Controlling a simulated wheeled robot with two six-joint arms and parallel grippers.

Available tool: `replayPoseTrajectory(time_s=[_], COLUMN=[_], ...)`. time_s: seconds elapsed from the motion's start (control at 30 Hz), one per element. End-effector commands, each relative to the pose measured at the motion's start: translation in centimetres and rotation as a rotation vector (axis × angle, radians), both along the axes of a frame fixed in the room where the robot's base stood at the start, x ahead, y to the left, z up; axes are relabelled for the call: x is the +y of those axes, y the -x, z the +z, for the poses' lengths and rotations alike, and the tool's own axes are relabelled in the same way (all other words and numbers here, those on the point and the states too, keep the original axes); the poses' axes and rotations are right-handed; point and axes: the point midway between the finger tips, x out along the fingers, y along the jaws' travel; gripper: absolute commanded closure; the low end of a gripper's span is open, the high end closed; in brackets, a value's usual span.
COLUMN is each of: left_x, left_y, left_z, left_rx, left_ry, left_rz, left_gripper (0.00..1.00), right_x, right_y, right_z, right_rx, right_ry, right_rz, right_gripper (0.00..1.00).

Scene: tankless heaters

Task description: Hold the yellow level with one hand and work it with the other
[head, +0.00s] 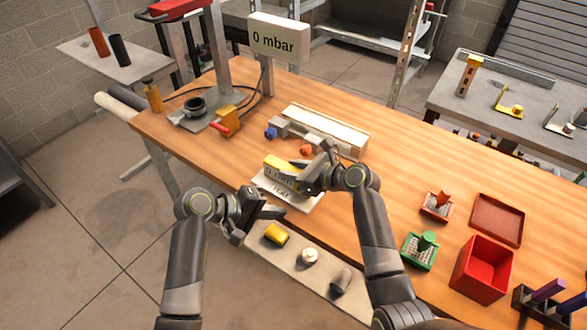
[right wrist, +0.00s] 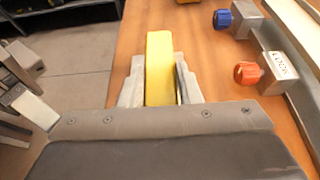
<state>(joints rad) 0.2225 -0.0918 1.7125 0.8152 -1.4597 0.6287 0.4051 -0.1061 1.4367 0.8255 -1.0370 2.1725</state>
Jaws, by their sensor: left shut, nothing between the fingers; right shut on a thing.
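The yellow level (head: 280,164) is a long yellow bar held over the near edge of the wooden table, above a white lettered plate. My right gripper (head: 300,180) is shut on it. In the right wrist view the yellow level (right wrist: 159,62) stands between the two fingers (right wrist: 160,88), pointing away from the camera. Part of its face is hidden by the gripper in the head view. My left gripper (head: 270,212) is shut and empty, below and left of the level, apart from it, near the table's front edge.
The white plate (head: 290,195) lies under the right gripper. A light shelf (head: 322,278) below the table edge holds a yellow piece and other small parts. Blue (head: 271,133) and orange (head: 306,150) knobs sit beyond the level. A red bin (head: 482,270) stands right.

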Motion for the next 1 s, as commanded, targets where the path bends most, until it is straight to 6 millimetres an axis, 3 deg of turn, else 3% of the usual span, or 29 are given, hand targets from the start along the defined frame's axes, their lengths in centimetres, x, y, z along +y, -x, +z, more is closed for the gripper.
replayPoseTrajectory(time_s=[0.3,0.33,0.5,0.83,1.0], left_x=[0.2,0.2,0.2,0.2,0.2], left_y=[0.4,0.4,0.4,0.3,0.3], left_z=[0.0,0.0,0.0,0.0,0.0], left_rx=[0.0,0.0,0.0,0.0,0.0], left_ry=[0.0,0.0,0.0,0.0,0.0], left_rz=[-0.001,-0.001,-0.001,-0.001,-0.001], left_gripper=[1.0,1.0,1.0,1.0,1.0], right_x=[0.0,0.0,0.0,-0.2,-1.5], right_y=[0.0,0.0,0.0,0.1,0.9], right_z=[0.0,0.0,0.0,0.1,0.7], right_rx=[0.001,0.001,0.001,0.0,-0.002], right_ry=[0.001,0.001,0.001,0.0,0.002], right_rz=[0.0,0.0,0.0,0.0,-0.001], right_gripper=[0.96,0.66,0.44,0.44,0.44])
